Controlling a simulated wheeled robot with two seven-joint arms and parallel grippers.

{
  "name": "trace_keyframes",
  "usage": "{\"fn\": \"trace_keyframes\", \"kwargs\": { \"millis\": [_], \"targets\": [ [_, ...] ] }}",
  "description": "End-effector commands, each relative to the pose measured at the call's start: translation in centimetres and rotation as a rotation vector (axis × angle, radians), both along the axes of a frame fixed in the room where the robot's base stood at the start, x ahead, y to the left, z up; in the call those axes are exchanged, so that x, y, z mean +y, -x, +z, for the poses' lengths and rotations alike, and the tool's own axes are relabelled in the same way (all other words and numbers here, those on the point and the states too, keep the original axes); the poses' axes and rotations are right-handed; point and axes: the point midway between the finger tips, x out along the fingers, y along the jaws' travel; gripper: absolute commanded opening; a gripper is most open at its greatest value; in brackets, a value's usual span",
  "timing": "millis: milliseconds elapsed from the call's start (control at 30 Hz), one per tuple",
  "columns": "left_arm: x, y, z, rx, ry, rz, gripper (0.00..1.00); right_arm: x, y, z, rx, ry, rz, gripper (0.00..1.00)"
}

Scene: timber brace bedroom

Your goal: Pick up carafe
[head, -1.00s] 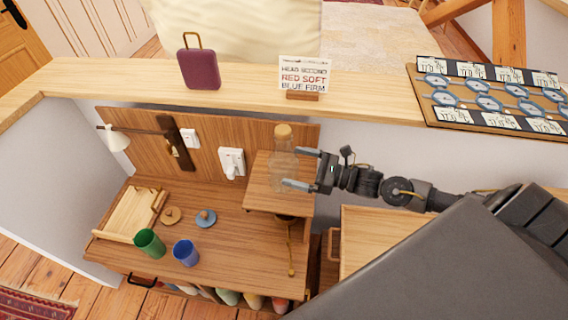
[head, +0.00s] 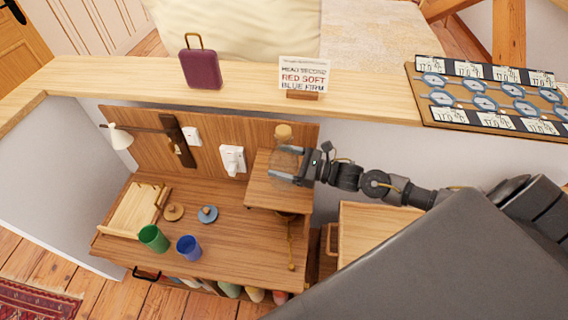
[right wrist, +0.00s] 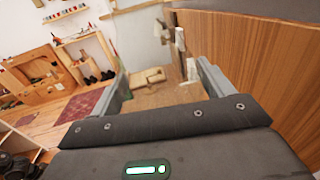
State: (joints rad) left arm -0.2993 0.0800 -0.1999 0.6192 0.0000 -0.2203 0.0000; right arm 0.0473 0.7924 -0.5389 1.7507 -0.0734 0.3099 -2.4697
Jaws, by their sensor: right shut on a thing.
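The carafe (head: 283,134) is clear glass with a cork-coloured stopper. In the head view it stands upright over the small raised wooden shelf (head: 262,194) at the right of the desk. My right gripper (head: 284,168) reaches in from the right and is shut on the carafe's body, with its fingers around the glass. I cannot tell whether the carafe's base still touches the shelf. In the right wrist view the two fingers (right wrist: 160,88) stand on either side, and the clear glass between them is hard to make out. My left gripper is not in view.
A green cup (head: 153,238) and a blue cup (head: 188,249) stand on the desk below the shelf. The wooden back panel (head: 212,151) is close behind the carafe. A sign (head: 304,77) stands on the ledge above.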

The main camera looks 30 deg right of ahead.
Motion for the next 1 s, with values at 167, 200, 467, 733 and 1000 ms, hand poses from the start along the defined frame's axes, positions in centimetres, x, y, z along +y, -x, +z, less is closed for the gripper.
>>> {"fn": "trace_keyframes", "kwargs": {
  "millis": [167,200,467,733,1000],
  "targets": [
    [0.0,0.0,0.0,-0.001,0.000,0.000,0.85,0.0,-0.1,0.3,-0.007,-0.003,0.000,0.26],
    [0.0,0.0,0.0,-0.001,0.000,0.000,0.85,0.0,-0.1,0.3,-0.007,-0.003,0.000,0.26],
    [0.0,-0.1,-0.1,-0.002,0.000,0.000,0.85,0.0,-0.1,0.4,-0.007,-0.003,0.000,0.26],
    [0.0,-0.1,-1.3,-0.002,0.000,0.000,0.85,0.0,-0.1,1.8,-0.010,-0.001,0.001,0.26],
    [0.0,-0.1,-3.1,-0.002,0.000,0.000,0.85,-0.9,2.4,5.9,-0.008,0.002,0.003,0.26]
  ]
}}
